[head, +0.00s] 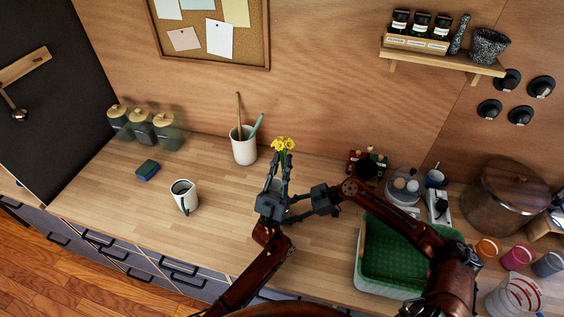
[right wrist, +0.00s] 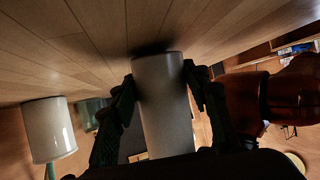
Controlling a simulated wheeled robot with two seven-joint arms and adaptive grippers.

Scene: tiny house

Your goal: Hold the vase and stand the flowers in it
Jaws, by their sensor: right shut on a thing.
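The yellow flowers (head: 284,144) show in the head view just above the tips of my left gripper (head: 281,165), with a short length of stem below the blooms. My left gripper points away toward the wall, and whether its fingers close on the stems is not clear. The vase (right wrist: 163,105) is a plain pale grey cylinder in the right wrist view. My right gripper (right wrist: 160,95) is shut on it, one finger along each side. In the head view my right gripper (head: 298,209) comes in from the right. The vase is mostly hidden there behind the grippers, so whether the stems are inside it cannot be seen.
A white cup with utensils (head: 243,148) stands behind and left of the grippers. A mug (head: 185,197), a sponge (head: 147,169) and jars (head: 142,125) are further left. A green dish rack (head: 392,255) lies under my right arm.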

